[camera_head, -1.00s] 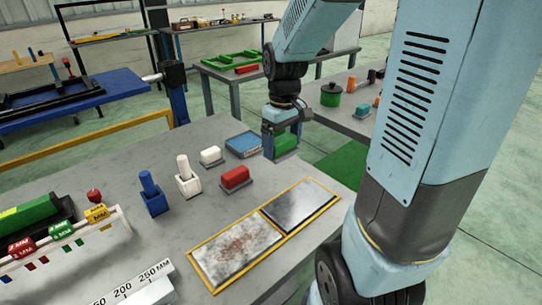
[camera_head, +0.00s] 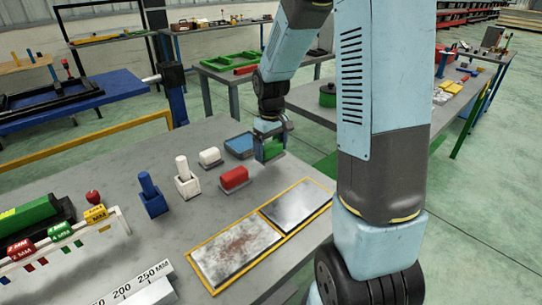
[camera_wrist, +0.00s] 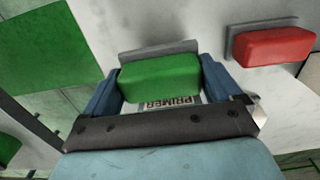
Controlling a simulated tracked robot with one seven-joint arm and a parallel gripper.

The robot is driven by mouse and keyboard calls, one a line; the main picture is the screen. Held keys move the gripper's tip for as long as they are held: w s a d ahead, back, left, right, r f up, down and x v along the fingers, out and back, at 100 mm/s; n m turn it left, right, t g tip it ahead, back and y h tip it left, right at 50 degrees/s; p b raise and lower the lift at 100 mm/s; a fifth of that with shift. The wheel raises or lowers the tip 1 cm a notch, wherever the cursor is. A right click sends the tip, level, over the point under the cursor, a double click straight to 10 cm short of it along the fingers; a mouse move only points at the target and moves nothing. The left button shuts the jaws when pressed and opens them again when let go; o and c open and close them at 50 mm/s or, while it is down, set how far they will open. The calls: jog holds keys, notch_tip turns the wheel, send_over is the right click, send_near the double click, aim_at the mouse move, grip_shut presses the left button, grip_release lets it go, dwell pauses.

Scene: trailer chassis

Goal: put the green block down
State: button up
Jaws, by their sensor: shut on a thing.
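The green block (camera_head: 273,149) is held by my gripper (camera_head: 269,146) near the far right edge of the grey workbench (camera_head: 222,140). In the wrist view the green block (camera_wrist: 160,78) sits between the two blue fingers of my gripper (camera_wrist: 160,88), with a finger on each side. A grey strip (camera_wrist: 158,50) lies along its far side, and a label reading PRIMER (camera_wrist: 172,102) shows beneath it. I cannot tell whether the block touches the bench.
A red block (camera_head: 234,178) and a white block (camera_head: 210,156) sit on grey bases to the left. Two metal plates in a yellow frame (camera_head: 262,235) lie in front. Blue and white holders stand further left.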

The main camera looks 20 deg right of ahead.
aim_at(271, 156)
notch_tip(271, 156, down, 3)
jog(key=shift+w+f, duration=0.15)
jog(key=shift+f, duration=0.05)
jog(key=o, duration=0.9)
